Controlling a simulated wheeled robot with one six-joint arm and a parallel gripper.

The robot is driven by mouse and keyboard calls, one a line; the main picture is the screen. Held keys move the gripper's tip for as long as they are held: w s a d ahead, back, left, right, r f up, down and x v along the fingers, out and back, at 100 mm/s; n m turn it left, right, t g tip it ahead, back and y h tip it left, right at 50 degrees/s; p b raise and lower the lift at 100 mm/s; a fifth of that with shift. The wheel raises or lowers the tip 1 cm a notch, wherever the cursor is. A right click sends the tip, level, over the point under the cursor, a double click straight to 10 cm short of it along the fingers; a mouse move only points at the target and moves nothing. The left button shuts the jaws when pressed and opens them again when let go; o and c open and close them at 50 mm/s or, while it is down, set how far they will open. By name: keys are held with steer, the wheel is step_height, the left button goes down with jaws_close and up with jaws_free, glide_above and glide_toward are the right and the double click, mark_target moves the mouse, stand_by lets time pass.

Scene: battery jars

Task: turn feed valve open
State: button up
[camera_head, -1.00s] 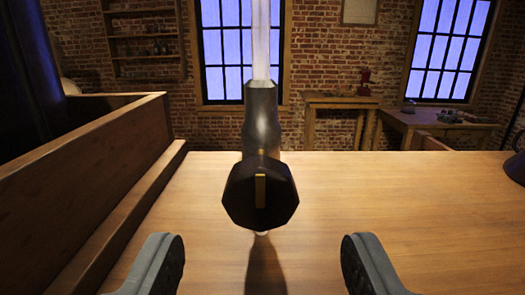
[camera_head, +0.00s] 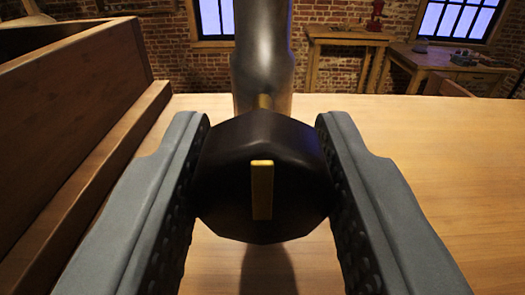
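The feed valve's knob (camera_head: 293,205) is dark and many-sided, with a yellow bar mark (camera_head: 262,190) standing upright on its face. It sits in the middle of the view, in front of a dark metal upright body (camera_head: 262,55), joined by a short brass stem (camera_head: 265,101). My gripper (camera_head: 263,125) has one grey finger on each side of the knob. The ribbed pads meet its left and right sides with no clear gap. The fingertips reach past its front face. The top of the valve body is out of view.
A wooden tabletop (camera_head: 430,190) lies below, mostly bare on the right. A wooden wall or box side (camera_head: 75,110) runs along the left. Side tables (camera_head: 345,37) and windows (camera_head: 460,18) stand far back against a brick wall.

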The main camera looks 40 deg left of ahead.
steer(key=shift+c, duration=0.8)
steer(key=shift+n, duration=0.3)
steer(key=n, duration=0.3)
steer(key=shift+n, duration=0.3)
steer(key=n, duration=0.4)
steer(key=shift+n, duration=0.3)
steer(key=n, duration=0.4)
steer(key=shift+n, duration=2.5)
